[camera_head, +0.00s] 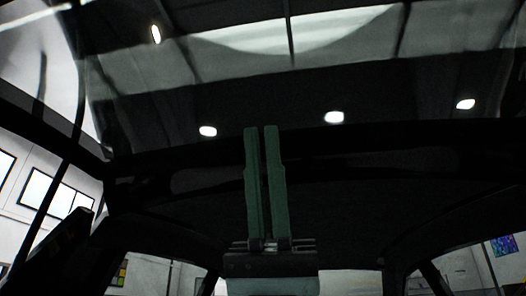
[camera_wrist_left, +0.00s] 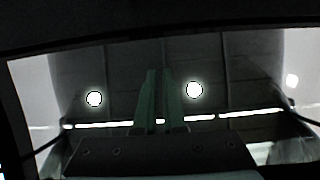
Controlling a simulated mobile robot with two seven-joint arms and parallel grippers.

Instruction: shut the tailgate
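The raised tailgate (camera_head: 300,75) fills the upper part of the head view as a dark, glossy glass panel with ceiling lights showing on or through it. My left gripper (camera_head: 263,135) stands upright in the middle of the head view, in front of the dark car opening. Its two green fingers are close together, with only a narrow gap and nothing seen between them. In the left wrist view the fingers (camera_wrist_left: 159,75) point up towards a dark-framed pane with bright round lights. I cannot tell whether they touch the tailgate. My right gripper is in neither view.
The dark car interior (camera_head: 310,215) lies behind my left gripper, with side windows at both lower corners. A light wall with windows (camera_head: 55,192) shows at the left. A small coloured picture (camera_head: 503,245) hangs at the right.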

